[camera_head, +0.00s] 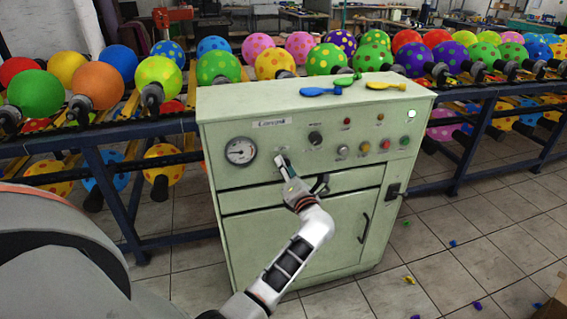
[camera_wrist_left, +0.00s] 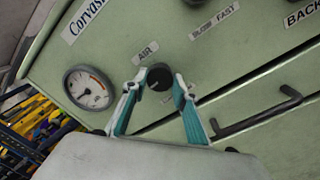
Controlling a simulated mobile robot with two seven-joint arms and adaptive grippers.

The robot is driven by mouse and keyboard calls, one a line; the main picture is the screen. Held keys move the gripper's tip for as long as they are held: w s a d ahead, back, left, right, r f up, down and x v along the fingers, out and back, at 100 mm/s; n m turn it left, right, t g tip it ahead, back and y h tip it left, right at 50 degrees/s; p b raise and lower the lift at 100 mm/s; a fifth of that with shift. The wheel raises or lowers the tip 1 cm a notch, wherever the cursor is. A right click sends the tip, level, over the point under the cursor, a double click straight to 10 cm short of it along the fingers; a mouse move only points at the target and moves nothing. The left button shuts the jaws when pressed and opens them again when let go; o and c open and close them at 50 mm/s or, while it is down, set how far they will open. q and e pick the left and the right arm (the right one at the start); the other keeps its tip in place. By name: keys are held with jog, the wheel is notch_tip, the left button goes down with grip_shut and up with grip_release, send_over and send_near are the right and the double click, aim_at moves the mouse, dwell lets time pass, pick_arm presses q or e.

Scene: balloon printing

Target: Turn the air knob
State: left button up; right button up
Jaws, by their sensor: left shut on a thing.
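The air knob (camera_wrist_left: 159,77) is a small black round knob under the "AIR" label (camera_wrist_left: 145,53) on the pale green control cabinet (camera_head: 300,110). My left gripper (camera_head: 283,163) reaches the upper left of the cabinet front. In the left wrist view its teal-padded fingers (camera_wrist_left: 156,85) stand on either side of the knob and are shut on it. In the head view the gripper hides the knob. My right gripper is not in view.
A pressure gauge (camera_head: 240,151) sits just left of the gripper. Other knobs, lights and buttons (camera_head: 364,147) lie to the right. Deflated balloons (camera_head: 386,86) lie on the cabinet top. Racks of dotted balloons (camera_head: 275,64) stand behind. A handle (camera_wrist_left: 258,112) sticks out below.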

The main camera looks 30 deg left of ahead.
pick_arm(q)
jog(key=m+p, duration=0.9)
jog(key=m, duration=0.3)
jog(key=shift+s+t, duration=0.1)
jog(key=shift+t, duration=0.3)
jog(key=o, duration=1)
jog(key=shift+o, duration=0.5)
